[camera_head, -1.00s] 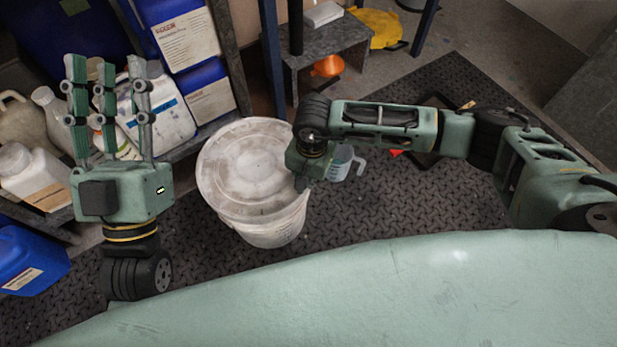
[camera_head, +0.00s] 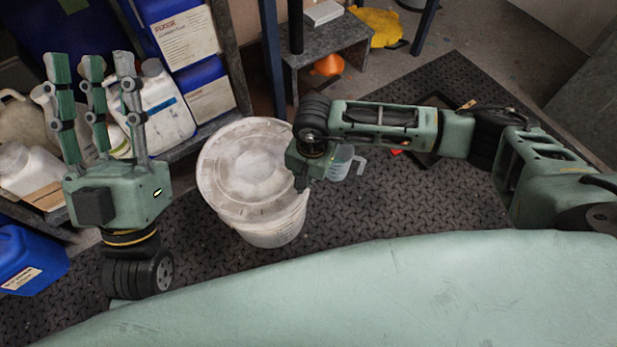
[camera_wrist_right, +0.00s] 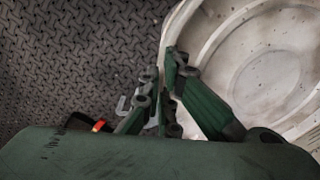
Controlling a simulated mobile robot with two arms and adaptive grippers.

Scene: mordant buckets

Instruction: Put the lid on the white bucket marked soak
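The round white lid (camera_head: 246,160), stained with grey smudges, covers the top of the white bucket (camera_head: 272,234). I cannot tell whether it is fully seated, and no marking is readable. My right gripper (camera_wrist_right: 160,68) is at the lid's edge; in the right wrist view its fingers close around the rim of the lid (camera_wrist_right: 268,75), with a finger over the top and others outside. In the head view these fingers are mostly hidden behind the wrist. My left gripper (camera_head: 91,66) is open and empty, fingers pointing up, left of the bucket and apart from it.
A shelf with white jugs (camera_head: 165,110) and blue canisters (camera_head: 208,92) stands behind my left gripper. A blue container (camera_head: 25,258) is at the far left. A clear measuring jug (camera_head: 342,162) is just right of the bucket. The patterned dark mat (camera_head: 420,205) is mostly clear on the right.

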